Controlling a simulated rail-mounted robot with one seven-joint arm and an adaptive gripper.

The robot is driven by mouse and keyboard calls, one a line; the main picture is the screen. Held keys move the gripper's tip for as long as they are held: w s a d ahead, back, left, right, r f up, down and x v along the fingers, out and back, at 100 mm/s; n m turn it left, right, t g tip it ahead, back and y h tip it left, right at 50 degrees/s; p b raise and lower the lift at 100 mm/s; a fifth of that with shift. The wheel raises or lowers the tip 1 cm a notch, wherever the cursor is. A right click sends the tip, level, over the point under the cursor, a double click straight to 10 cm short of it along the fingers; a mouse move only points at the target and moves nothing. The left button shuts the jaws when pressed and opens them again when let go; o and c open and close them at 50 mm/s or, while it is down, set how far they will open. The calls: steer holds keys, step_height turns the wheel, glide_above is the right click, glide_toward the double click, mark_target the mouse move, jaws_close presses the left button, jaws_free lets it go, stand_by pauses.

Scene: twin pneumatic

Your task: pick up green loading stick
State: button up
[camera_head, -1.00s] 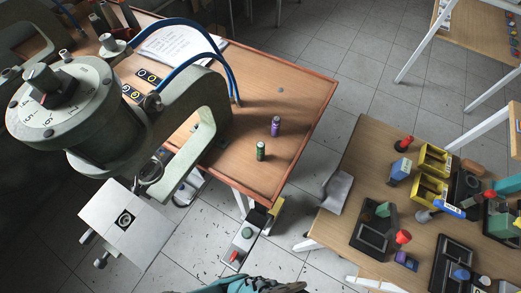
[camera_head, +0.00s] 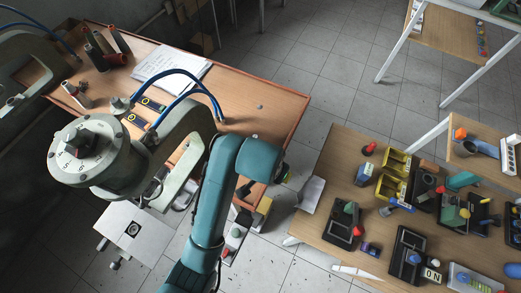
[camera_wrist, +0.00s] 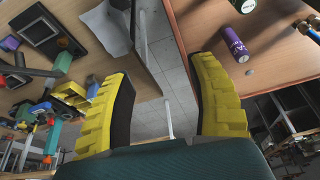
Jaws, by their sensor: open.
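My gripper (camera_wrist: 163,72) is open and empty, its two yellow ridged fingers spread wide in the wrist view. The green loading stick (camera_wrist: 245,5) shows only partly at the top edge of the wrist view, with its end face and a green rim. It is on the wooden table, beyond the right finger and apart from it. The purple stick (camera_wrist: 235,44) lies beside it, nearer the right fingertip. In the head view my arm hides both sticks, and my fingers cannot be made out there.
The green machine with a round dial (camera_head: 88,150) and blue hoses stands left of my arm on the wooden table (camera_head: 270,112). Papers (camera_head: 172,68) lie at the back. A second table (camera_head: 335,155) with yellow bins (camera_head: 393,173) and several tools is at right.

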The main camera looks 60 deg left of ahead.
steer(key=s+a+r+n+g+p, duration=0.1)
steer(key=s+a+r+n+p, duration=0.2)
steer(key=s+a, duration=0.55)
steer(key=b+x, duration=0.1)
steer(key=x, duration=1.5)
steer(key=shift+d+f+b, duration=0.1)
steer(key=shift+f+b, duration=0.25)
jaws_close()
